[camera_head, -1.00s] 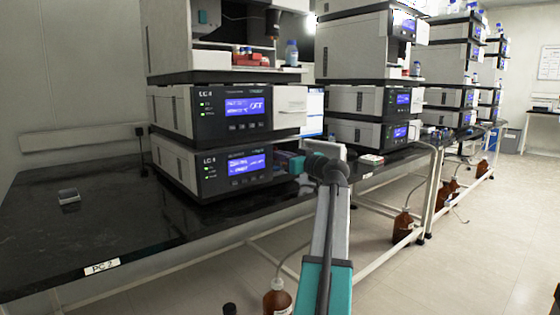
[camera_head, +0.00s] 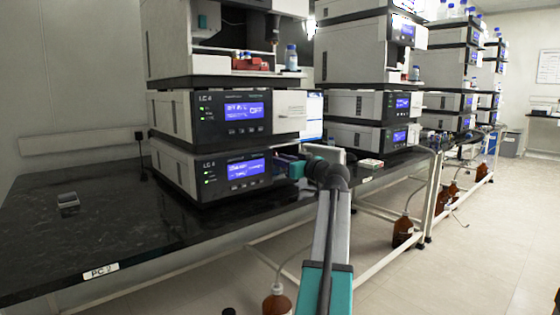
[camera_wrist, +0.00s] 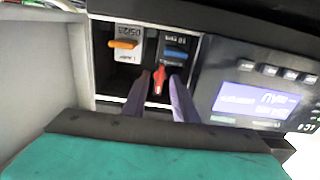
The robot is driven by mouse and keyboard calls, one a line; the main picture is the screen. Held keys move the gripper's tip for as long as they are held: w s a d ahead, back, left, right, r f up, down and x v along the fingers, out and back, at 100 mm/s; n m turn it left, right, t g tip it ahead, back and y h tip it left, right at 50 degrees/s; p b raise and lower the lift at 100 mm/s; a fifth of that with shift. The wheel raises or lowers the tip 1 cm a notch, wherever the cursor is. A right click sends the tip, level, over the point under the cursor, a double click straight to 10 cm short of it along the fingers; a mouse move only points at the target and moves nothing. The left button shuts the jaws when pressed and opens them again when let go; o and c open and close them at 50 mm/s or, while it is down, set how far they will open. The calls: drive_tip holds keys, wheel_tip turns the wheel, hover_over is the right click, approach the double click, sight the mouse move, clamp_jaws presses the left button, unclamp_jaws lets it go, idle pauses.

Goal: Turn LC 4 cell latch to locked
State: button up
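The LC 4 stack stands on the black bench, with a lower LC 4 module (camera_head: 222,172) under another LC 4 module (camera_head: 240,112). In the wrist view a recess beside the module's blue screen (camera_wrist: 255,103) holds a red lever (camera_wrist: 159,79), an orange lever (camera_wrist: 124,44) and a blue lever (camera_wrist: 176,53). The labels are too blurred to read surely, so I cannot tell which is the cell latch. My gripper (camera_wrist: 160,77) has its two fingers on either side of the red lever, seemingly with small gaps. In the head view my gripper (camera_head: 287,164) is at the lower module's right end, its fingertips hidden.
The black bench (camera_head: 100,235) is clear in front of the stack, except for a small grey object (camera_head: 68,203) at the left. Another instrument stack (camera_head: 365,105) stands to the right. A brown bottle (camera_head: 277,302) stands below the bench.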

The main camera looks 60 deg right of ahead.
drive_tip(key=p+v, duration=0.4)
drive_tip(key=v, duration=0.9)
drive_tip(key=shift+s, duration=0.25)
drive_tip(key=shift+s+a, duration=0.1)
